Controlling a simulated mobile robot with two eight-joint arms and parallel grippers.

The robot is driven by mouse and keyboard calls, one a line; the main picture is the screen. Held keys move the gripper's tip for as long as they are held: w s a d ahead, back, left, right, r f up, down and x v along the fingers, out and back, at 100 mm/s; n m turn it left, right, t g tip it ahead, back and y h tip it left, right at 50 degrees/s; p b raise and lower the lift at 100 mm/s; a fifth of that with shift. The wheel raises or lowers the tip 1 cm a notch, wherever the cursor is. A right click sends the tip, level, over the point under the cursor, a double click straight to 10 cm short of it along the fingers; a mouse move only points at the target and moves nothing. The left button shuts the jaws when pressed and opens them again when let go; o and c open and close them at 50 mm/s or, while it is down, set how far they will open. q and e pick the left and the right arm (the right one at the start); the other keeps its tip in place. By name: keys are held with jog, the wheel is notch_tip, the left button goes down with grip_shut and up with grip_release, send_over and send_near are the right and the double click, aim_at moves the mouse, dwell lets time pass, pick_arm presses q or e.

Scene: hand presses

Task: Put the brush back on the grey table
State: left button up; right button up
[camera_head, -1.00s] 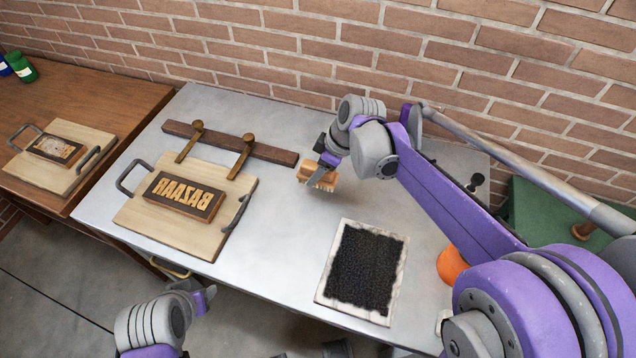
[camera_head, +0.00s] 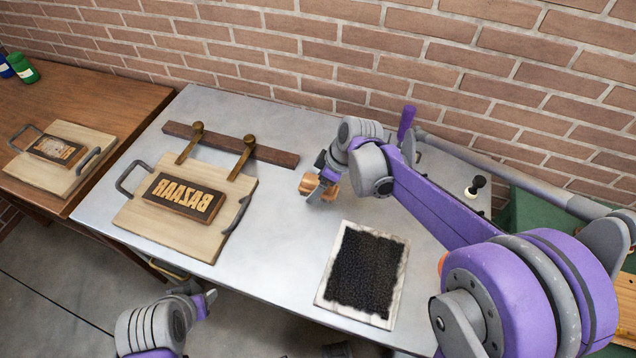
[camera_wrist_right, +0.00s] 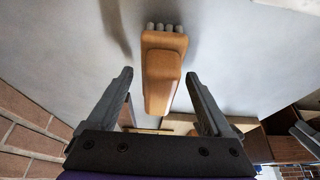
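The wooden brush (camera_head: 308,184) is at the middle of the grey table (camera_head: 290,240), partly hidden by my right gripper (camera_head: 322,191). In the right wrist view the brush (camera_wrist_right: 162,68) is between the two spread fingers, with a gap on each side. Its pale bristle tufts face the table at the top of that view. It appears to rest on the table, though contact is hard to see. My right gripper is open around it. My left gripper (camera_head: 205,300) is low at the left, off the table's front edge; its fingers are unclear.
A black inked pad (camera_head: 367,270) lies in front of the right gripper. A board (camera_head: 140,222) with a BAZAAR block (camera_head: 184,197) and a dark clamped bar (camera_head: 222,143) are left. A dark-knobbed object (camera_head: 475,186) stands right. A brown table (camera_head: 90,90) adjoins; the brick wall is behind.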

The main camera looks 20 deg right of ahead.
jog(key=shift+r, duration=0.1)
jog(key=shift+r, duration=0.25)
jog(key=p+v, duration=0.1)
jog(key=v, duration=0.9)
jog(key=shift+s+d+r, duration=0.15)
jog(key=shift+d+r, duration=0.05)
jog(key=s+f+m+t+h, duration=0.1)
jog(key=s+f+m, duration=0.1)
jog(key=s, duration=0.4)
jog(key=s+d+f+m+t+h, duration=0.1)
jog(key=s+f+m, duration=0.2)
jog(key=s+m, duration=0.2)
jog(key=s+f+m+h, duration=0.1)
jog(key=s+f+m, duration=0.2)
jog(key=s, duration=0.5)
jog(key=shift+d+m+t+h, duration=0.2)
jog(key=shift+m+t+h, duration=0.15)
jog(key=shift+m, duration=0.25)
